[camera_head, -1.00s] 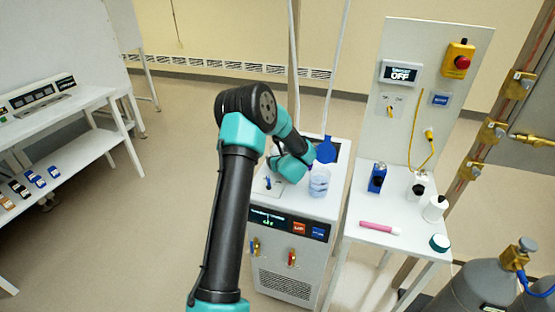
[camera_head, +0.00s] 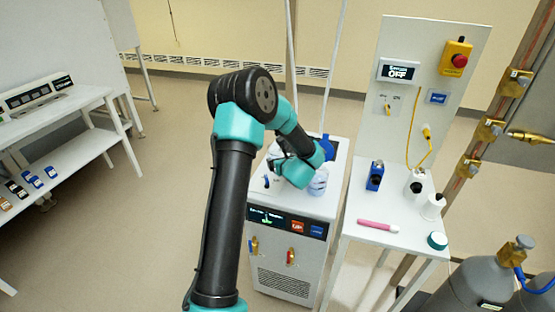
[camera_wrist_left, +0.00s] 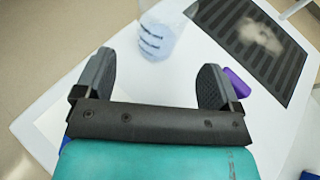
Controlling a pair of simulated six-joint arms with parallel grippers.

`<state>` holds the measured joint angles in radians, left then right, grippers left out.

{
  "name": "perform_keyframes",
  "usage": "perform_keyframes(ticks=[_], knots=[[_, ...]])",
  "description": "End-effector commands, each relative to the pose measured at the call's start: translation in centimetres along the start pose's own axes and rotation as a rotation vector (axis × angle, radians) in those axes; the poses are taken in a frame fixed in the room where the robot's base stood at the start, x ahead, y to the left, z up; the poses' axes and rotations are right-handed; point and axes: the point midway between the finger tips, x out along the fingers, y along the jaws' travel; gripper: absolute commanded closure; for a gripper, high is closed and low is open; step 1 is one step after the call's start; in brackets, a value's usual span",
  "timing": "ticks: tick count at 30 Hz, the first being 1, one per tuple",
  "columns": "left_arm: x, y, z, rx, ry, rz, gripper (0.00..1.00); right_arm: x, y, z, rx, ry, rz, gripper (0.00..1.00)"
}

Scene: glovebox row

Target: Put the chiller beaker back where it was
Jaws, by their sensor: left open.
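The beaker (camera_head: 319,183), clear with blue bands, stands on the white top of the chiller (camera_head: 285,283); my arm partly covers it in the head view. In the left wrist view the beaker (camera_wrist_left: 157,40) stands ahead of my left gripper (camera_wrist_left: 155,75), roughly in line with the gap between the fingers. In the head view my left wrist hides the fingertips. My right gripper is not in view.
A dark ribbed panel (camera_wrist_left: 250,45) lies beside the beaker on the chiller top. A purple item (camera_wrist_left: 237,83) is near one finger. A blue upright thing (camera_head: 328,147) stands behind the beaker. The side table (camera_head: 395,235) holds a blue device (camera_head: 375,176), bottles and a pink tube (camera_head: 378,225).

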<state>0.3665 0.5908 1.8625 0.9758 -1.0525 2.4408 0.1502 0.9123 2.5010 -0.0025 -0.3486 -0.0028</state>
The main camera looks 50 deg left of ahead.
Motion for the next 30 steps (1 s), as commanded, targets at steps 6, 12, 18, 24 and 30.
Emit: perform_keyframes(ticks=[6, 12, 18, 24, 30], knots=[[-3.6, 0.0, 0.1, -0.001, -0.001, -0.001, 0.11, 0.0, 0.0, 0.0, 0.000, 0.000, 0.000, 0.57], [-4.7, 0.0, 0.0, -0.001, 0.000, 0.000, 0.11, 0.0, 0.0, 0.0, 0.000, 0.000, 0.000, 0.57], [-4.7, 0.0, 0.0, -0.001, 0.000, 0.001, 0.11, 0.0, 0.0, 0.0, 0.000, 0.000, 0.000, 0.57], [-4.7, 0.0, 0.0, -0.001, 0.000, 0.001, 0.11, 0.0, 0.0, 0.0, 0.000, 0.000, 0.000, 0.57], [-5.1, -0.2, 0.5, 0.021, -0.009, -0.008, 0.11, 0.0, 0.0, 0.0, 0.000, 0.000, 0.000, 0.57]])
